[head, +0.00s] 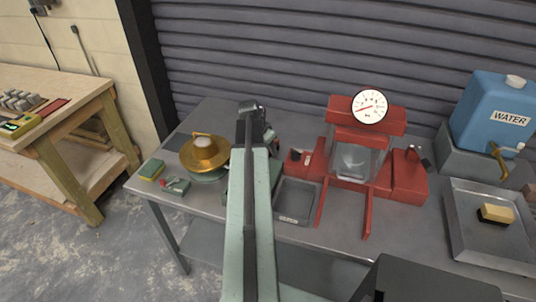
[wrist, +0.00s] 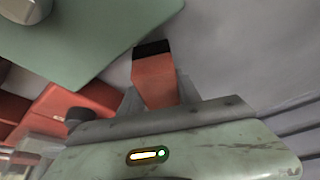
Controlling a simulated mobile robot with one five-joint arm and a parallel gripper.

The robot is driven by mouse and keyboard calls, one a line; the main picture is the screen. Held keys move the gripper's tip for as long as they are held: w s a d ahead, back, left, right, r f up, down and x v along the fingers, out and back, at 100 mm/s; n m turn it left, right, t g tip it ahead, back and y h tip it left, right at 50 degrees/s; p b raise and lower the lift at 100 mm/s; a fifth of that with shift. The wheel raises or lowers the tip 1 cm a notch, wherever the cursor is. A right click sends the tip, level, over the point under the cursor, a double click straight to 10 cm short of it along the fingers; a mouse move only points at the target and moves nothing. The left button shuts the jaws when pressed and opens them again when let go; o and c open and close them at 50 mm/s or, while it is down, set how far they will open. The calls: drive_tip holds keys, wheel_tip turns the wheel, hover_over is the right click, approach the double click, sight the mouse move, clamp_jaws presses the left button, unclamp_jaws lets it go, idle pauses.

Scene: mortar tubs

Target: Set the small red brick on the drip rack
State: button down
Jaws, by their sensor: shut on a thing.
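My gripper (wrist: 155,95) is shut on a small red brick (wrist: 157,82) in the wrist view. The brick is orange-red with a black far end. In the head view my gripper (head: 262,130) is over the bench, left of the red press, largely hidden behind my own arm. A speck of red shows beside it, too small to tell as the brick. I cannot pick out the drip rack for certain. A shallow metal tray (head: 461,232) lies at the right of the bench, with a yellow-and-black block (head: 496,213) on it.
The red press (head: 408,180) with a round dial (head: 370,107) stands mid-bench. A grey tub (head: 296,186) is left of it. A brass pan (head: 205,155), a sponge (head: 151,168) and a small green-and-red item (head: 175,187) are at left. A blue water container (head: 487,105) stands back right.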

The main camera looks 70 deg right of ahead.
drive_tip(key=shift+f, duration=0.4)
drive_tip(key=c, duration=0.8)
unclamp_jaws()
drive_tip(key=shift+c, duration=0.2)
drive_tip(key=shift+r, duration=0.15)
